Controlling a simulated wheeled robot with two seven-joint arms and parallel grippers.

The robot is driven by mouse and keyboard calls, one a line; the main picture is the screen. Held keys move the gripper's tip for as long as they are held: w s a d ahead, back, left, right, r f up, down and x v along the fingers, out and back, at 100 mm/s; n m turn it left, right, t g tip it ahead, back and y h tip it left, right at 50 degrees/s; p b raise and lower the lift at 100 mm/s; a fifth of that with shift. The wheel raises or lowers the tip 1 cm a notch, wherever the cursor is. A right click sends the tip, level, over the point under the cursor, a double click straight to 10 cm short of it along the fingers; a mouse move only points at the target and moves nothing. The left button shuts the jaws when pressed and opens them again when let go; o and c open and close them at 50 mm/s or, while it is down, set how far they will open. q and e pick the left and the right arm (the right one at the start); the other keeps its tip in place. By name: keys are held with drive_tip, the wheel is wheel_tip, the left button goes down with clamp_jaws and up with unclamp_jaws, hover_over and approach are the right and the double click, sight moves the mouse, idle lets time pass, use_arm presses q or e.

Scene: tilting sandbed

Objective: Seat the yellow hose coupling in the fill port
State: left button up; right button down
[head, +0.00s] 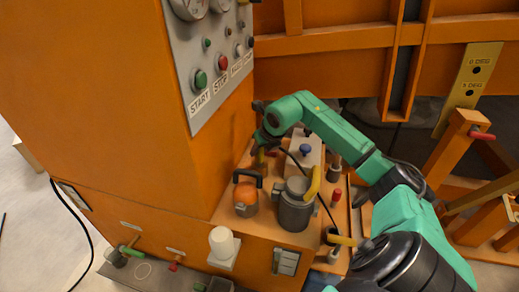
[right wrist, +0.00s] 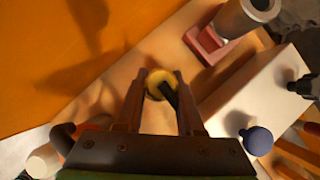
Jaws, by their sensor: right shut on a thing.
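My right gripper (head: 264,148) reaches down over the orange bench beside the tall orange cabinet. In the right wrist view its two fingers (right wrist: 160,88) are shut on the yellow hose coupling (right wrist: 154,77), a round yellow piece with a black hose end at its middle. In the head view the coupling (head: 260,156) is a small yellow patch under the gripper. A thin black hose (head: 325,208) curves from near the gripper toward the front right. I cannot make out the fill port for certain in either view. My left gripper is not in view.
A white box (head: 316,153) with a blue knob (head: 305,149) stands right of the gripper. A grey can (head: 293,212) with a yellow handle and an orange lantern-like pot (head: 245,198) stand nearer. A grey cylinder by a reddish block (right wrist: 204,46) shows in the wrist view.

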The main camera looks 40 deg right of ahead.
drive_tip(key=shift+f, duration=0.4)
drive_tip(key=shift+c, duration=2.2)
unclamp_jaws()
drive_tip(key=b+v, duration=0.2)
drive_tip(key=v, duration=1.2)
drive_tip(key=shift+r+b, duration=0.3)
drive_tip(key=shift+r, duration=0.1)
